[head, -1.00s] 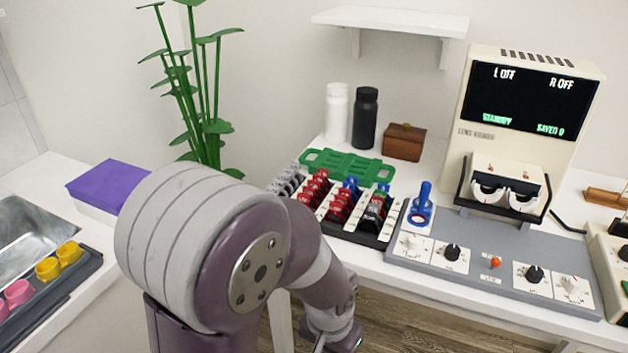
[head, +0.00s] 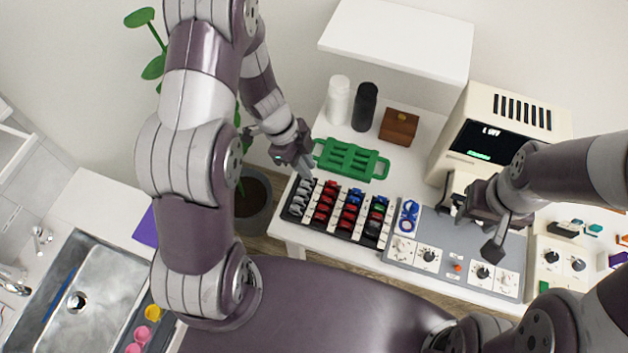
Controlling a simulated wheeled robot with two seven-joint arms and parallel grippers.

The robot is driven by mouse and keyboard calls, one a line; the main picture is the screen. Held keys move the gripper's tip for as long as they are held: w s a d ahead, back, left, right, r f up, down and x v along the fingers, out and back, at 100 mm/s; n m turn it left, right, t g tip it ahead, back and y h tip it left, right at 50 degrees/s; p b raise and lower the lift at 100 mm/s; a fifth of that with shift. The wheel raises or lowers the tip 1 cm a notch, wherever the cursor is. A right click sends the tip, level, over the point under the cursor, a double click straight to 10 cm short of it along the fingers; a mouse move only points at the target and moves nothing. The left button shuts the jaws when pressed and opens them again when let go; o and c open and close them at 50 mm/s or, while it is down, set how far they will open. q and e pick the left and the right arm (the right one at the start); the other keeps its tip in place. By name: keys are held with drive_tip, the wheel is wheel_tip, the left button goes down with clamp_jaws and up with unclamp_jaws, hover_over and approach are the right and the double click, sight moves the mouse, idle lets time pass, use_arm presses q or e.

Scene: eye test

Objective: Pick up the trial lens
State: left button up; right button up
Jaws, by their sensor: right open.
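The lens rack (head: 285,212) is a dark tray on the white table, with rows of small grey, red, blue, green and black handled trial lenses (head: 325,202). A blue ring-shaped lens piece with a handle (head: 408,215) stands just right of the rack. I cannot tell which one is the task's lens. My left gripper (head: 305,168) is above the rack's back left corner, near the grey lenses; its jaw opening is unclear. My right gripper (head: 482,228) is open over the grey control panel, in front of the tester, with nothing seen in it.
A green openwork tray (head: 350,159) lies behind the rack. White (head: 338,100) and black (head: 364,107) bottles and a brown wooden box (head: 398,126) stand behind it. The tester (head: 497,125) is partly hidden by my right arm. A wall shelf (head: 397,40) overhangs the back. A sink (head: 85,290) is at left.

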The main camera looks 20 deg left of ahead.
sight(325, 198)
use_arm(q)
drive_tip(key=b+x, duration=0.1)
drive_tip(key=x, duration=0.3)
drive_tip(key=b+x, duration=0.1)
drive_tip(key=x, duration=0.2)
drive_tip(key=shift+s+d+f, duration=0.25)
drive_tip(key=shift+d+f, duration=0.05)
drive_tip(key=shift+d, duration=0.05)
drive_tip(key=x, duration=0.3)
drive_tip(key=b+x, duration=0.1)
drive_tip(key=shift+s+d+f, duration=0.15)
drive_tip(key=shift+s+d, duration=0.1)
drive_tip(key=shift+w+a, duration=0.1)
use_arm(e)
drive_tip(key=f, duration=0.3)
drive_tip(key=shift+s+d+f, duration=0.15)
drive_tip(key=shift+s+d, duration=0.2)
drive_tip(key=shift+d, duration=0.05)
use_arm(q)
clamp_jaws()
